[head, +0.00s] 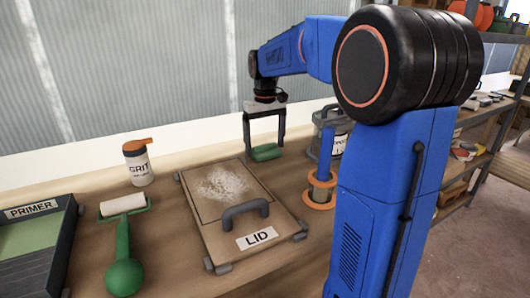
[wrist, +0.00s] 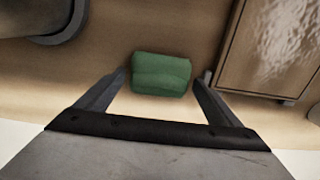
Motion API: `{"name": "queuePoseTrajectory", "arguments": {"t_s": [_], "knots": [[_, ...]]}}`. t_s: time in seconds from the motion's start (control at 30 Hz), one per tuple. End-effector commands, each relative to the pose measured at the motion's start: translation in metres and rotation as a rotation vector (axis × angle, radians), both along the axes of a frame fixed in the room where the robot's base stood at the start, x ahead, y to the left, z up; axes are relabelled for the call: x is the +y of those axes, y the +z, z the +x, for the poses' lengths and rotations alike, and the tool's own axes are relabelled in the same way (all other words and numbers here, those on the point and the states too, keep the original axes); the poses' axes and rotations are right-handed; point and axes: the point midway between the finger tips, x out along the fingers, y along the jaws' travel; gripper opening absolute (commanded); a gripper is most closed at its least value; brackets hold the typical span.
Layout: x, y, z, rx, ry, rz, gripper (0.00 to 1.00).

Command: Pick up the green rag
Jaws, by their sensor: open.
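The green rag (head: 265,152) is a small folded block on the wooden bench, beyond the far right corner of the lid panel. In the wrist view the green rag (wrist: 161,74) lies centred just ahead of and between the fingertips. My gripper (head: 264,146) points down over the rag, with one finger on each side of it. In the wrist view my gripper (wrist: 162,78) is open, with a gap between each fingertip and the rag. I cannot tell how high the fingertips are above the bench.
The lid panel (head: 212,228) with a grey handle lies close to the rag. A grey container (head: 338,128) and an orange-flanged spool (head: 320,192) stand to the right. A grit bottle (head: 138,162), a roller (head: 123,240) and a primer tray (head: 68,225) are at left. A wall runs behind.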

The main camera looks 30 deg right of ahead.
Motion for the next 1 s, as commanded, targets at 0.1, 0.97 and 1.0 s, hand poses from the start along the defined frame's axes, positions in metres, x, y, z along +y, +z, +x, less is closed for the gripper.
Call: {"name": "queuePoseTrajectory", "arguments": {"t_s": [0.1,0.97,1.0], "knots": [[0.000,-0.010,0.000,0.001,0.000,0.000,0.88],[0.000,-0.003,0.000,-0.001,0.000,0.000,0.58],[0.000,0.002,0.000,-0.002,0.000,0.000,0.58]]}}
